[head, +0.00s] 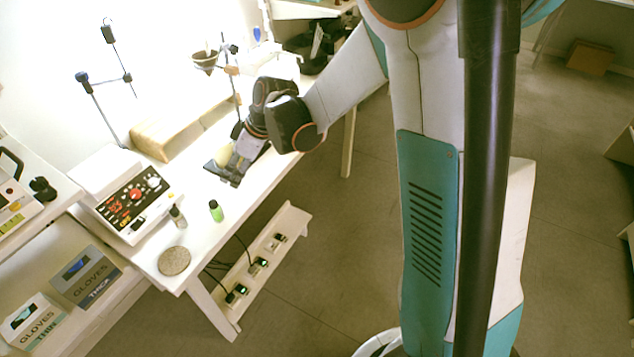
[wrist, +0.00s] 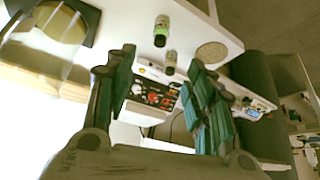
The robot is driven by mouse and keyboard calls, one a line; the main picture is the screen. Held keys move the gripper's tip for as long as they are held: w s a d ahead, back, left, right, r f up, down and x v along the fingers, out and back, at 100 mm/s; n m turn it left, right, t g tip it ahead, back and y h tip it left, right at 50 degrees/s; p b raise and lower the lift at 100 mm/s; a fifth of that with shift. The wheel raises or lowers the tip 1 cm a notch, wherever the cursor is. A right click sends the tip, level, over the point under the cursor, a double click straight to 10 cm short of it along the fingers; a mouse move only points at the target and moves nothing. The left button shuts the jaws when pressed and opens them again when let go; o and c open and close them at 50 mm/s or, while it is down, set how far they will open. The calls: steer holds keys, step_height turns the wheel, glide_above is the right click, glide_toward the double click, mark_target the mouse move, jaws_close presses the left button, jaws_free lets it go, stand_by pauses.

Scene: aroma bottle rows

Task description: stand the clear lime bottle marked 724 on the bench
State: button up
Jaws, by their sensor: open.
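A lime-green bottle (head: 216,211) with a dark cap stands upright on the white bench (head: 222,232), near its front edge. A greyish bottle (head: 177,216) stands to its left, by the control box. The marking 724 is not readable on either. In the wrist view the green bottle (wrist: 160,36) and the second bottle (wrist: 170,62) show beyond my fingers. My gripper (head: 221,175) is open and empty above the bench, behind the green bottle and apart from it. Its spread fingers also show in the wrist view (wrist: 162,70).
A round cork-coloured disc (head: 174,261) lies at the bench's near corner. A control box (head: 133,203) with red and white knobs stands at the left. Glove boxes (head: 87,277) sit lower left. A pale wooden block (head: 180,125) and a clamp stand are behind my gripper.

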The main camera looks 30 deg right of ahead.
steer(key=s+d+r+m+t+h, duration=0.2)
steer(key=s+d+r+m, duration=0.3)
steer(key=s+r, duration=0.65)
steer(key=s+d+m+h, duration=0.1)
steer(key=s+d+m, duration=0.1)
steer(key=s, duration=0.4)
steer(key=s+d+r+m+t+h, duration=0.1)
steer(key=s+d+m, duration=0.2)
steer(key=s, duration=0.4)
steer(key=shift+s+d+r+m+t+h, duration=0.25)
steer(key=shift+s+d+m+t+h, duration=0.05)
steer(key=shift+h, duration=0.1)
